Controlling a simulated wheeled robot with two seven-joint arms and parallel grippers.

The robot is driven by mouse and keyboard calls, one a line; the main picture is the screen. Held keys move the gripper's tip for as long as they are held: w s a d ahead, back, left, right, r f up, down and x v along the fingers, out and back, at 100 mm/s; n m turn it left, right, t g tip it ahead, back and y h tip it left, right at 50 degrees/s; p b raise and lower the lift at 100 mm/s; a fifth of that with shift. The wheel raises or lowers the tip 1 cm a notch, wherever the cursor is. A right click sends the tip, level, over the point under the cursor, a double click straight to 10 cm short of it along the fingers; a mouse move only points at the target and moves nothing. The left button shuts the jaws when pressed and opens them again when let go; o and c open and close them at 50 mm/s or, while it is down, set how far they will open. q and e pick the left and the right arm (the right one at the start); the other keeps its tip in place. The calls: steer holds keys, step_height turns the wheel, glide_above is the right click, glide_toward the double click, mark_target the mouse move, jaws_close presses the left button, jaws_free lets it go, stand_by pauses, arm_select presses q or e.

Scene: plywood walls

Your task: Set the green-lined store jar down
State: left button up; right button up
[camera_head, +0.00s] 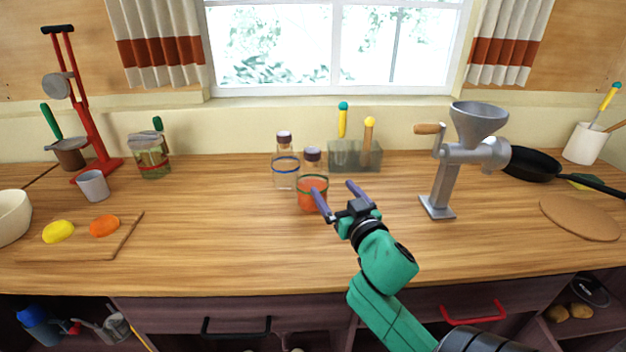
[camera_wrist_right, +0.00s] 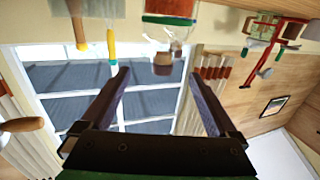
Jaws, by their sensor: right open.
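The green-lined store jar (camera_head: 308,204) stands upright on the wooden counter (camera_head: 240,240). It has a dark lid, a green band and orange-red contents. My right gripper (camera_head: 331,187) is open and empty, at the jar's right front; its left finger overlaps the jar's right edge in the head view. In the right wrist view, which is upside down, the jar (camera_wrist_right: 170,7) shows at the top, beyond the open fingers (camera_wrist_right: 157,72). I cannot tell whether a finger touches it. My left gripper is not in view.
A blue-lined jar (camera_head: 285,178) stands just behind and left. A cutting board (camera_head: 85,247) lies at the left. The counter's front middle is clear.

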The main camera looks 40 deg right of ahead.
mark_target(315, 167)
steer(key=x, duration=0.2)
steer(key=p+x, duration=0.1)
steer(key=x, duration=0.1)
steer(key=r+x, duration=0.1)
steer(key=x, duration=0.1)
steer(key=shift+w+a+p, duration=0.2)
steer(key=shift+w+p, duration=0.1)
steer(key=shift+w, duration=0.15)
steer(key=p+x, duration=0.1)
steer(key=x, duration=0.5)
steer(key=shift+w+f, duration=0.2)
steer(key=shift+s, duration=0.1)
jaws_close()
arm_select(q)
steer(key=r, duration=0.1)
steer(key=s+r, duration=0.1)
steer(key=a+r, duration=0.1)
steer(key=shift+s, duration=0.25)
arm_select(e)
steer(key=shift+r, duration=0.1)
